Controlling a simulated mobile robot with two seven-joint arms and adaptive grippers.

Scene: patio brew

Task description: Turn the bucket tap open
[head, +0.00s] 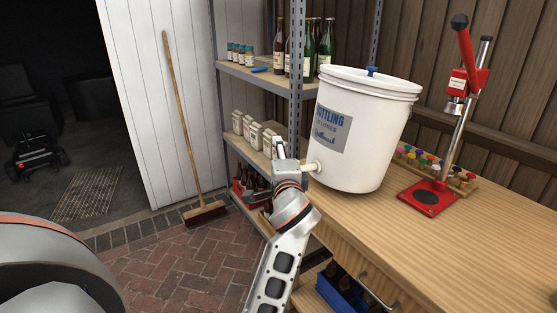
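The white bottling bucket (372,125) stands upright on the wooden bench, with a grey label on its side. A short pale tap (311,167) sticks out to the left, low on the bucket. Its outer end and handle are hidden behind my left wrist. My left gripper (276,146) is just left of the tap, its dark fingers pointing away from me. The fingers are small and partly hidden, so I cannot tell whether they are open, shut or touching the tap. My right gripper is not in view.
A red bottle capper (432,197) stands right of the bucket, before a rack of coloured caps (455,178). Metal shelves (258,78) with bottles and cartons stand behind my gripper. A broom (182,130) leans against the white door. The bench's front right (450,250) is clear.

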